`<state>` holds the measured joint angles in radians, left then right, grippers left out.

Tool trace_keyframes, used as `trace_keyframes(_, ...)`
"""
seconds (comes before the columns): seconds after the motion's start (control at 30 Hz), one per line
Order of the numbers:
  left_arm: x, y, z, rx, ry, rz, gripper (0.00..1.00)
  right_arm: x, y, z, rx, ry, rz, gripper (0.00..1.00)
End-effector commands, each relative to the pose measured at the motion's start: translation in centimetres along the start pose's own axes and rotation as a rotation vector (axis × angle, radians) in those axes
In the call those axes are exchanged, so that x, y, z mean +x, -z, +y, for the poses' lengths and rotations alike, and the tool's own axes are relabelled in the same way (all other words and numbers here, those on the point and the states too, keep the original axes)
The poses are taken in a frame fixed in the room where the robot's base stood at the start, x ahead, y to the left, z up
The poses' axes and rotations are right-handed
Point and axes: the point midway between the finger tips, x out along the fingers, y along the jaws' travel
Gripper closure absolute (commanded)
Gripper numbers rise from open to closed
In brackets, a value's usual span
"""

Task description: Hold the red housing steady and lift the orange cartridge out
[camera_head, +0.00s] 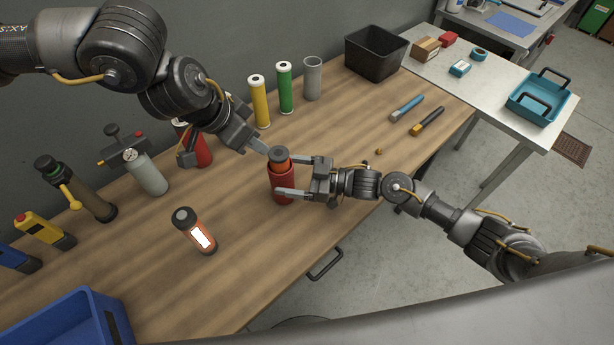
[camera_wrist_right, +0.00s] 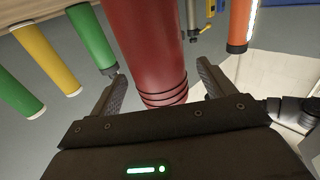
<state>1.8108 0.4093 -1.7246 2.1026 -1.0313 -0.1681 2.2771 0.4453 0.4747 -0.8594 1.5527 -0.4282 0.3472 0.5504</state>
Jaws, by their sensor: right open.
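The red housing (camera_head: 283,190) stands upright on the table. In the right wrist view, the red housing (camera_wrist_right: 150,45) lies between the spread fingers, with a gap on each side. My left gripper (camera_head: 226,156) appears open and empty, up and left of the housing. One of its fingers ends close to the cartridge's cap; contact cannot be told.
A loose orange canister (camera_head: 195,232) with a white label stands at the front left. A red cylinder (camera_head: 201,148) is partly hidden behind my left gripper. Yellow (camera_head: 260,102), green (camera_head: 285,90) and grey (camera_head: 312,80) tubes stand behind. A blue bin (camera_head: 75,325) sits at the front left corner.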

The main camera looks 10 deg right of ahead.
Motion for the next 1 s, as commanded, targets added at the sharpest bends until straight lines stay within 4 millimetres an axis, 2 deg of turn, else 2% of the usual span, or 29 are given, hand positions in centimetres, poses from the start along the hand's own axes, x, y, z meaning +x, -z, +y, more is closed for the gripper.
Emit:
trace_keyframes(0.1, 0.0, 0.0, 0.0, 0.000, 0.000, 0.000, 0.64, 1.9, 0.0, 0.0, 0.000, 0.001, 0.000, 0.18)
trace_keyframes(0.3, 0.0, 0.0, 0.0, 0.000, 0.000, 0.000, 0.64, 3.7, 0.0, 0.0, 0.000, 0.000, -0.001, 0.18)
trace_keyframes(0.67, 0.0, 0.0, 0.0, 0.000, 0.000, 0.000, 0.64, 4.2, -0.1, 0.0, 0.000, -0.001, -0.002, 0.18)
trace_keyframes(1.0, 0.0, 0.0, 0.0, 0.000, 0.000, 0.000, 0.64, 4.2, 0.0, 0.0, 0.000, 0.000, -0.001, 0.62)
